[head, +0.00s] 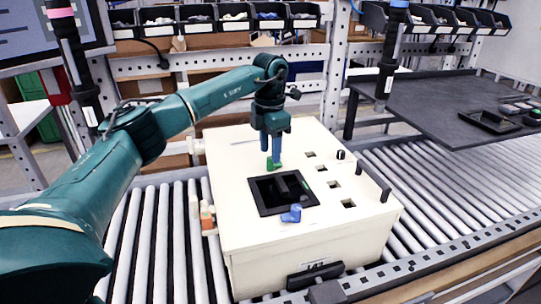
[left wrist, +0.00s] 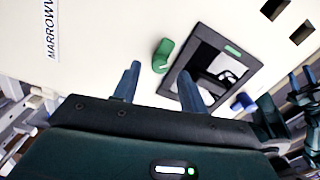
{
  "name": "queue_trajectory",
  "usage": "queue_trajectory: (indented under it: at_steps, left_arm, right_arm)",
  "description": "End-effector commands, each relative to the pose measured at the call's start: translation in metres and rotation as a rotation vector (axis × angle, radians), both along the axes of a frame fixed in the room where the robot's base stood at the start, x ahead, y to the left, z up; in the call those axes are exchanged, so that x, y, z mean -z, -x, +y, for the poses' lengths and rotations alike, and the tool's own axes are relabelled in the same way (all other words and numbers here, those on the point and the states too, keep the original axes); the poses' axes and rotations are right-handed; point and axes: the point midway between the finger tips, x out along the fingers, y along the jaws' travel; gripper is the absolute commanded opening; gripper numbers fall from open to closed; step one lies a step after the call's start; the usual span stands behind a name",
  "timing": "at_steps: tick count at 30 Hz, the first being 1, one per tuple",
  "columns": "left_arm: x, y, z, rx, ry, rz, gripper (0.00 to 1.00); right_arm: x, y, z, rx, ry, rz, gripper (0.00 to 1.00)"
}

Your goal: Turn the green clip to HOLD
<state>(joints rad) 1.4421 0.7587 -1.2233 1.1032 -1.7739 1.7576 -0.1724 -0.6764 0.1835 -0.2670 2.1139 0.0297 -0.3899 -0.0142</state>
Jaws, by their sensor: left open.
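The green clip (head: 274,164) sits on the top of the cream box (head: 235,215), at the far edge of a black-framed square opening (head: 262,207). In the left wrist view the green clip (left wrist: 162,56) lies between and just beyond my two fingertips, beside the black frame (left wrist: 186,72). My left gripper (head: 271,152) is open and points down, right above the clip. In the left wrist view its fingers (left wrist: 158,72) are apart with nothing between them; I cannot tell if they touch the clip.
A blue clip (head: 292,214) sits at the opening's near edge. Small square holes (head: 334,184) and black pegs (head: 385,195) lie on the box's right side. The box stands on a roller conveyor (head: 440,185). A dark table (head: 440,110) stands at the right, and bins (head: 235,18) line the back.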

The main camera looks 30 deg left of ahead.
Motion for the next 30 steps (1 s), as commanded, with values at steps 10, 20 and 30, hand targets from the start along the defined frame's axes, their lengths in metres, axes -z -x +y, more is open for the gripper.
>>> queue_trajectory:
  at_steps: [10,20,30]
  left_arm:
    - [0.029,0.000,0.000,0.000,0.000,-0.001,0.42]
    - [0.029,0.000,0.000,0.000,0.000,-0.001,0.34]
    - [0.029,0.000,0.000,0.000,0.000,-0.001,0.06]
  right_arm:
    - [-0.001,-0.003,-0.002,0.004,0.005,-0.002,0.41]
    - [-0.002,-0.003,-0.003,0.005,0.006,-0.003,0.41]
    - [-0.003,-0.004,-0.002,0.007,0.004,-0.005,0.41]
